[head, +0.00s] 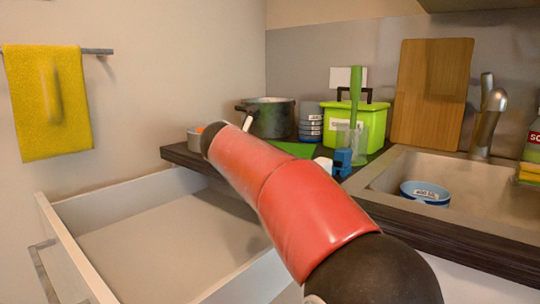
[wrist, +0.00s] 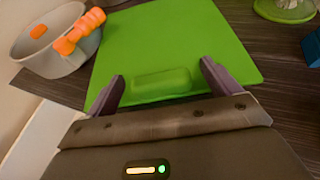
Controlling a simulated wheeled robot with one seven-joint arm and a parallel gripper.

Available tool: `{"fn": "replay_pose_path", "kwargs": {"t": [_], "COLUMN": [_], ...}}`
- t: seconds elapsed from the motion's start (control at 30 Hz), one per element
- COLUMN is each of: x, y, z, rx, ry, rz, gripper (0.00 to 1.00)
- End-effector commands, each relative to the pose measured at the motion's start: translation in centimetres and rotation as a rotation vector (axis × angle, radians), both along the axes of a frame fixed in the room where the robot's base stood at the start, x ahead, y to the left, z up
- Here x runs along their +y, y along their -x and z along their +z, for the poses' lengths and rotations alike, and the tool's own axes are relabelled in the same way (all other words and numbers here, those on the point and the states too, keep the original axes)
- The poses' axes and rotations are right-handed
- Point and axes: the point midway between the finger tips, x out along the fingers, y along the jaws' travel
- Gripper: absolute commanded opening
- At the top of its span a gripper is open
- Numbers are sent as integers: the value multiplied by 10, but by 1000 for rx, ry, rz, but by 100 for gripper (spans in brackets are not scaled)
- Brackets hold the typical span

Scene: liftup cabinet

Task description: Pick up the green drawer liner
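The green drawer liner (wrist: 185,40) is a flat green sheet on the dark wooden counter, with a raised rounded bar (wrist: 161,83) near its close edge. A strip of the liner (head: 292,148) also shows in the head view behind my red arm. My gripper (wrist: 162,72) is open in the wrist view, its purple fingers on either side of the raised bar, with gaps at both sides. The liner's closest edge is partly hidden by the gripper. My gripper cannot be made out in the head view behind the arm.
A grey pot (wrist: 60,48) with orange pieces stands left of the liner. A dark pot (head: 268,118), stacked bowls (head: 311,122), a green caddy (head: 360,122) and a blue object (head: 342,160) stand around it. An open empty drawer (head: 165,245) lies below, and a sink (head: 390,178) is right.

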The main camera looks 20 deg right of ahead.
Motion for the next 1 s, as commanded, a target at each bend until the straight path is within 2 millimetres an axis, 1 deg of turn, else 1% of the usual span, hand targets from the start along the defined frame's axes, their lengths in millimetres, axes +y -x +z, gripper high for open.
{"fn": "replay_pose_path", "kwargs": {"t": [0.03, 0.3, 0.4, 0.7, 1.0], "x": [0, 0, 0, 0, 1], "y": [0, 0, 0, 0, -1], "z": [0, 0, 0, 1, 11], "rx": [0, 1, 0, 0, 0], "ry": [0, -1, 0, 0, 0], "rz": [0, 0, 0, 0, -1], "gripper": [84, 48, 38, 38, 38]}}
